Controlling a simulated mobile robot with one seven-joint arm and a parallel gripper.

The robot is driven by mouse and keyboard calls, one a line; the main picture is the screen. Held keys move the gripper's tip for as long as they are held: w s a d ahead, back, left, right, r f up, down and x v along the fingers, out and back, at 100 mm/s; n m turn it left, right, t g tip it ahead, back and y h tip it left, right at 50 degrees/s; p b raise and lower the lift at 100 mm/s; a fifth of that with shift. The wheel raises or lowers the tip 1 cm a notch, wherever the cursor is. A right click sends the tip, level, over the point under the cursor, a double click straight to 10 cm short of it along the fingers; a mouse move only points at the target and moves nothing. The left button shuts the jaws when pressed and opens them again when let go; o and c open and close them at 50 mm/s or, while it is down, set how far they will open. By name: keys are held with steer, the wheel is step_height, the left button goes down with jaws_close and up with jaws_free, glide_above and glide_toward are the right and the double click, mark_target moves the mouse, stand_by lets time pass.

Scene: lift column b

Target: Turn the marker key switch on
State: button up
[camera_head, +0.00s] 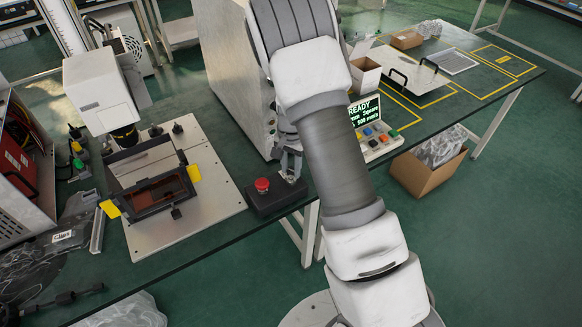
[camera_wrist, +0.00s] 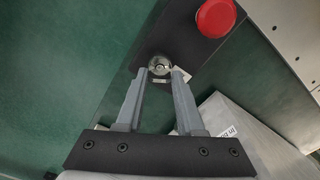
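The key switch (camera_wrist: 160,67) is a small round silver part on the black control box (camera_wrist: 180,38), seen just beyond my fingertips in the wrist view. Its key is too small to make out clearly, so I cannot tell its turn. My gripper (camera_wrist: 159,72) is open, with its two grey fingers apart and their tips on either side of the switch. I cannot tell whether they touch it. In the head view the box (camera_head: 262,205) sits at the table's front edge, and my gripper (camera_head: 289,178) points down over its right part, hiding the switch.
A red push button (camera_head: 262,185) stands on the box just left of my gripper; it also shows in the wrist view (camera_wrist: 215,18). A grey machine cabinet (camera_head: 228,75) rises behind. A keypad with a READY screen (camera_head: 366,112) is to the right, a marking fixture (camera_head: 150,180) left.

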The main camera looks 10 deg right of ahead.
mark_target(291, 170)
steer(key=o, duration=0.4)
steer(key=shift+c, duration=0.2)
step_height(291, 170, up, 18)
steer(key=shift+f+p, duration=0.25)
steer(key=shift+p, duration=0.2)
steer(key=s+r+n+t+y, duration=0.1)
steer(key=s+r+n+t, duration=0.25)
steer(key=s+r, duration=1)
steer(key=s+r+n+t+h, duration=0.1)
steer(key=s+n, duration=0.4)
steer(key=s, duration=0.8)
steer(key=shift+a+t, duration=0.2)
steer(key=shift+t, duration=0.35)
